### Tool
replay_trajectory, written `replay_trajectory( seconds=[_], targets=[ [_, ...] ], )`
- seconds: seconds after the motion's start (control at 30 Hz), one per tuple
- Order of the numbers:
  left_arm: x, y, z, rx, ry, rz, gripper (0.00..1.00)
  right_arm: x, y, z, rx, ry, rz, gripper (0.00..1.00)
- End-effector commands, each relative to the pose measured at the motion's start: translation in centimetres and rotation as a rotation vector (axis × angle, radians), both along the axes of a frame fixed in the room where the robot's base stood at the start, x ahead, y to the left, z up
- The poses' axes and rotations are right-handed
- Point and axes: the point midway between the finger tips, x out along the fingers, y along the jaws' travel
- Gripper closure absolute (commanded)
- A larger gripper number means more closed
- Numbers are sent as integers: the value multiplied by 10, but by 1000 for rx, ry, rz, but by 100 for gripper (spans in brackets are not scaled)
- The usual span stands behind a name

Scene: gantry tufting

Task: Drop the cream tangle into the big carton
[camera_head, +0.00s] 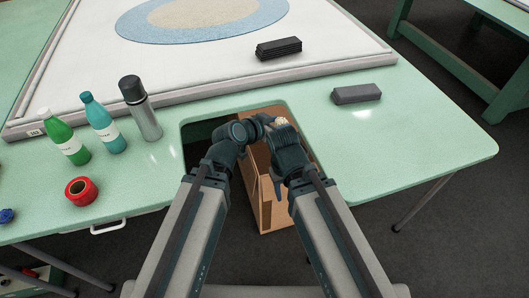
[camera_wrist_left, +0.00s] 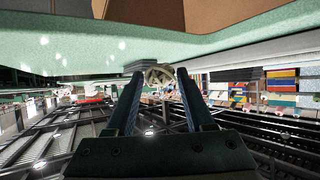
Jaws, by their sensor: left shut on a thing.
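The cream tangle (camera_head: 283,121) shows as a small pale bit above the cut-out in the green table, partly hidden by my arms. In the left wrist view the tangle (camera_wrist_left: 159,75) sits between the two fingertips of my left gripper (camera_wrist_left: 160,82), which is shut on it. In the head view my left gripper (camera_head: 272,120) reaches in from the left and points right. The big brown carton (camera_head: 273,214) stands below the cut-out, largely hidden by my arms. My right gripper (camera_head: 277,184) is over the carton; its jaws are not clear.
A green bottle (camera_head: 65,140), a teal bottle (camera_head: 99,122), a grey flask (camera_head: 142,112) and a red roll (camera_head: 81,191) stand left. A grey block (camera_head: 356,94) lies right. A black block (camera_head: 278,48) lies on the white framed panel (camera_head: 200,65).

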Motion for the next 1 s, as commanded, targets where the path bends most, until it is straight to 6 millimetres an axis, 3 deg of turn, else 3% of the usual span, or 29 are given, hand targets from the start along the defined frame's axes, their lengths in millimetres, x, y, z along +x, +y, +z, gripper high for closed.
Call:
replay_trajectory(
  seconds=[0.17, 0.4, 0.6, 0.8, 1.0],
  targets=[
    [10, 3, -30, 2, 6, -11, 98, 0, 0, -29, -1, 0, 0, 50],
    [43, 15, -105, 9, 16, -67, 98, 0, -1, -102, -4, -1, 1, 50],
    [67, 28, -159, 8, 14, -123, 98, 1, -1, -156, -7, -2, 2, 50],
    [82, 38, -191, 2, 7, -165, 98, 1, -2, -190, -8, -3, 4, 50],
    [88, 43, -202, 0, 1, -185, 98, 1, -2, -201, -9, -3, 4, 50]
  ],
)
